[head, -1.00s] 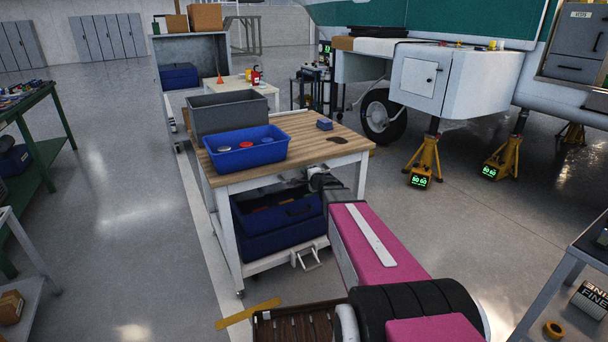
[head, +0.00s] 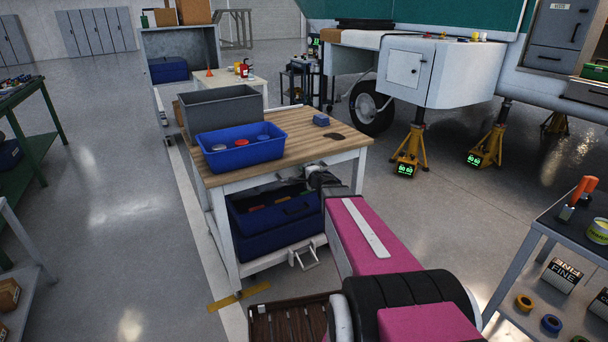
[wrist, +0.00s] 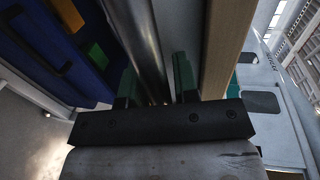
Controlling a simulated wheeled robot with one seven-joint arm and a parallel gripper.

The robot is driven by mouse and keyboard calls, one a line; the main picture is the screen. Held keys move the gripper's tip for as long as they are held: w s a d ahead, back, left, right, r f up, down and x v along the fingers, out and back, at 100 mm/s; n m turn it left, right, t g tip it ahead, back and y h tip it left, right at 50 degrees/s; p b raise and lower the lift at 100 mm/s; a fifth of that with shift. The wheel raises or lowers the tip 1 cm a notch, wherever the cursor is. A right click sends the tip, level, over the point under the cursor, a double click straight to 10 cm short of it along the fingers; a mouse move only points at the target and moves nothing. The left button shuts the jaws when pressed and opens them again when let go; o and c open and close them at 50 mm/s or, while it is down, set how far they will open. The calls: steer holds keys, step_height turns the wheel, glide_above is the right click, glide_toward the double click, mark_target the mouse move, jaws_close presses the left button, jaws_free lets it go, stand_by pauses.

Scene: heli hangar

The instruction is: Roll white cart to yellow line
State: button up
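The white cart (head: 228,240) has a white frame, a wooden top and a lower shelf. Its near left wheel stands at the yellow line (head: 225,302), a short strip on the floor. Part of that strip is hidden behind the cart leg. My gripper (head: 320,180) is at the cart's near right side, partly hidden by my arm. In the wrist view, the green fingers of my gripper (wrist: 157,88) sit on both sides of the metal handle bar (wrist: 140,35) and appear shut on it.
A blue bin (head: 240,157) and a grey bin (head: 205,109) stand on the cart; blue bins (head: 275,235) sit below. A green bench (head: 25,130) is at left, a grey tool cart (head: 560,240) at right. Yellow jacks (head: 410,150) stand beyond. The floor at left is clear.

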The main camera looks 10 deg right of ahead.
steer(key=shift+o, duration=0.8)
steer(key=shift+s, duration=0.1)
steer(key=v, duration=1)
steer(key=shift+s, duration=0.25)
steer(key=shift+d, duration=0.1)
